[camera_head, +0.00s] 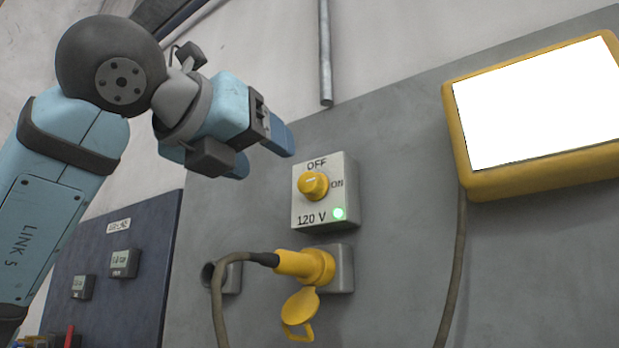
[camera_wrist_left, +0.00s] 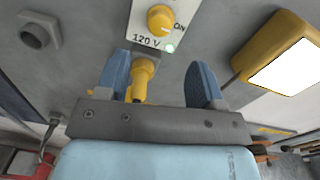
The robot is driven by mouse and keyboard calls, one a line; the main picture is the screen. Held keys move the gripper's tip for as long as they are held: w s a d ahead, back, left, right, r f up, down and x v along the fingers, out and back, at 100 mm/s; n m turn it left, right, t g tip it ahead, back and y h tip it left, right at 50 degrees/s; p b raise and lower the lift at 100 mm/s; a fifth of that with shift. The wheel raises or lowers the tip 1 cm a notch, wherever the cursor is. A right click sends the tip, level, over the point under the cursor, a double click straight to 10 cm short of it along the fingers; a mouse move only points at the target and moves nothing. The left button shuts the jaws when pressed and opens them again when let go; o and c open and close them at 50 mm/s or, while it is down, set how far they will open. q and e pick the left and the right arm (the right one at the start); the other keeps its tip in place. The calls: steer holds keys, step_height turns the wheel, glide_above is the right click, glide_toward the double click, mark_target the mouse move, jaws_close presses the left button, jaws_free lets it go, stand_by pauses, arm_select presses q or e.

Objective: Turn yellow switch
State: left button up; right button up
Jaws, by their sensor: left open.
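The yellow switch (camera_head: 313,186) is a round knob on a light grey box (camera_head: 326,216) marked OFF, ON and 120 V. A green light (camera_head: 339,213) glows at its lower right. In the left wrist view the switch (camera_wrist_left: 160,19) is at the top, beyond the fingers. My left gripper (camera_head: 266,152) is open and empty, up and left of the box and apart from it. Its two blue fingers (camera_wrist_left: 162,82) are spread wide in the wrist view. My right gripper is in neither view.
A yellow plug (camera_head: 300,264) with a dark cable sits in a socket below the box, its yellow cap hanging. A yellow-framed white screen (camera_head: 540,105) is at the right. A metal pipe (camera_head: 325,55) runs down above the box. A dark panel (camera_head: 125,265) is at the lower left.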

mark_target(305, 180)
arm_select(q)
steer(key=p+x, duration=0.1)
steer(key=x, duration=0.9)
steer(key=shift+d+p, duration=0.15)
steer(key=shift+p, duration=0.2)
steer(key=shift+c, duration=0.3)
steer(key=c, duration=0.8)
